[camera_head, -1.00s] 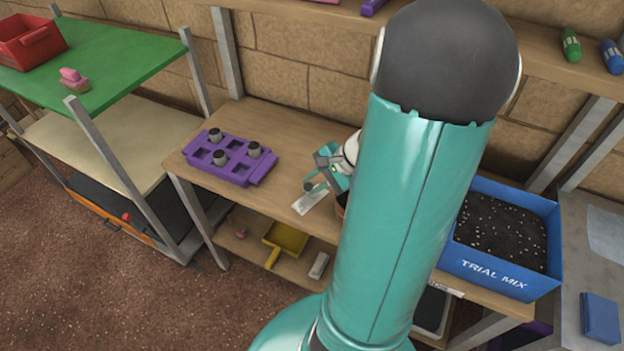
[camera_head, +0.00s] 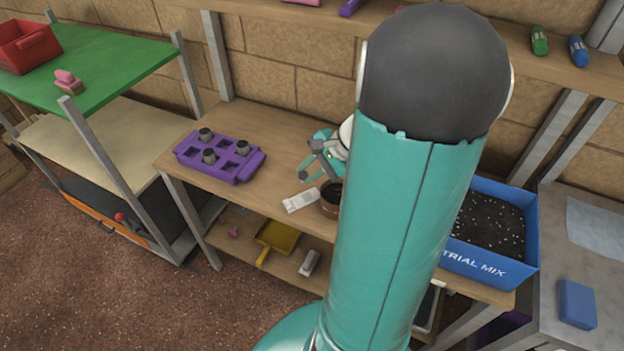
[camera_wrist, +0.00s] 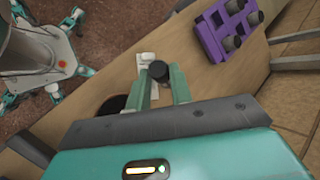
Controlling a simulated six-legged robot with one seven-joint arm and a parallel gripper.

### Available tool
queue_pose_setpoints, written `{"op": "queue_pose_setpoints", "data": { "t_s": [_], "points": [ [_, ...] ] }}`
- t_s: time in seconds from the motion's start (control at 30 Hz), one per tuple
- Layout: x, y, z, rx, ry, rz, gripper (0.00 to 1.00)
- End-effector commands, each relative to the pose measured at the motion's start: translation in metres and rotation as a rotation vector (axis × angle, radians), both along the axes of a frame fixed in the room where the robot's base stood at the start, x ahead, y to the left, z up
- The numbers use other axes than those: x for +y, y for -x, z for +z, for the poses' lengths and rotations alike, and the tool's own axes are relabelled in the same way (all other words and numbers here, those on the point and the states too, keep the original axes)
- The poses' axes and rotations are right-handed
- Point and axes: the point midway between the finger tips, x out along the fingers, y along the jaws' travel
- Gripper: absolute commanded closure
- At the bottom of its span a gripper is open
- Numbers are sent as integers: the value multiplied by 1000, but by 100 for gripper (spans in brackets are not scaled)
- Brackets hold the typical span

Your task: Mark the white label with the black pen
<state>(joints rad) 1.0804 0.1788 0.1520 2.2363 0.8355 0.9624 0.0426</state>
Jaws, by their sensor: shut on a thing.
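The white label (camera_head: 300,200) lies flat on the wooden bench, just left of a brown pot (camera_head: 331,198). In the wrist view the label (camera_wrist: 146,60) is partly hidden behind my gripper and what it holds. Any mark on it is too small to tell. My gripper (camera_head: 318,165) is above the bench, behind and a little right of the label, apart from it. In the wrist view my gripper (camera_wrist: 162,88) is shut on the black pen (camera_wrist: 158,72), seen end-on as a dark round end between the teal fingers. The pen's tip is hidden.
A purple tray (camera_head: 240,169) with several dark plugs stands at the bench's left. A blue bin (camera_head: 500,262) of soil, lettered TRIAL MIX, is at the right. A yellow dustpan (camera_head: 282,237) lies on the lower shelf. The bench between tray and label is clear.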

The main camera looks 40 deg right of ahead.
Motion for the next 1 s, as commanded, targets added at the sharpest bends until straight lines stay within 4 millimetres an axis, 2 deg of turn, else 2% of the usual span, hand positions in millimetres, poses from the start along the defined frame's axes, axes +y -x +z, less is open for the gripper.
{"op": "queue_pose_setpoints", "data": {
  "t_s": [0.43, 1.0],
  "points": [
    [-1, -14, 39, -1, 1, 6, 100],
    [0, -14, 42, 0, 0, 8, 100]
  ]
}}
